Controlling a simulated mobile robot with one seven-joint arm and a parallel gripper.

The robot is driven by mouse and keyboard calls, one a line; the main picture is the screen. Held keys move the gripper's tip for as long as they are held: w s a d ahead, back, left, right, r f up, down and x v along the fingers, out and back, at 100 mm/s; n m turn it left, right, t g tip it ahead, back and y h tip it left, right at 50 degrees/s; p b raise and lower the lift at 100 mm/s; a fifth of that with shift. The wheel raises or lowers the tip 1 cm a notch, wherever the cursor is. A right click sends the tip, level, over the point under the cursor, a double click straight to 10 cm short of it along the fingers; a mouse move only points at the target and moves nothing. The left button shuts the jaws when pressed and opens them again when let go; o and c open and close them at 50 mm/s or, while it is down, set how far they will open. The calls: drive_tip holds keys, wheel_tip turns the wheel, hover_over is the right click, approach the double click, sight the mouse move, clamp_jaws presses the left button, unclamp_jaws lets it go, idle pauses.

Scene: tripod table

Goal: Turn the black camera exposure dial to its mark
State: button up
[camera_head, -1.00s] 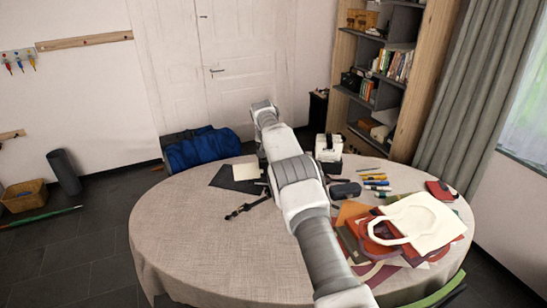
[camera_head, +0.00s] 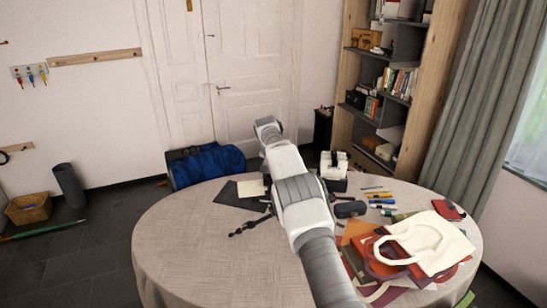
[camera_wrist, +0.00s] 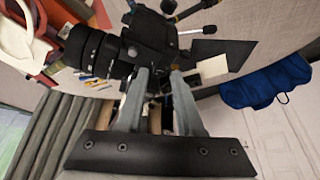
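The black camera (camera_wrist: 152,36) shows at the top of the wrist view, with its thick ribbed lens (camera_wrist: 92,47) pointing left. Metal and black handles stick out on its right. My gripper (camera_wrist: 161,74) has its two grey fingers apart, with the tips close to the camera body. Dark parts show in the gap; whether the fingers touch the camera is unclear. I cannot make out the exposure dial or its mark. In the head view my arm hides the camera and the gripper; only a dark jointed piece (camera_head: 250,227) shows left of the arm.
The round cloth-covered table (camera_head: 190,255) has clear room on its left. A dark sheet (camera_head: 238,199), a white device (camera_head: 335,164), a black pouch (camera_head: 350,208), pens (camera_head: 382,201) and a cream bag (camera_head: 445,255) lie around. A blue bag (camera_head: 205,165) is behind the table.

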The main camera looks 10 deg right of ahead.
drive_tip(key=b+v, duration=0.2)
drive_tip(key=v, duration=1.4)
drive_tip(key=shift+s+a+r+b, duration=0.2)
drive_tip(key=shift+r+b, duration=0.1)
drive_tip(key=shift+b, duration=0.1)
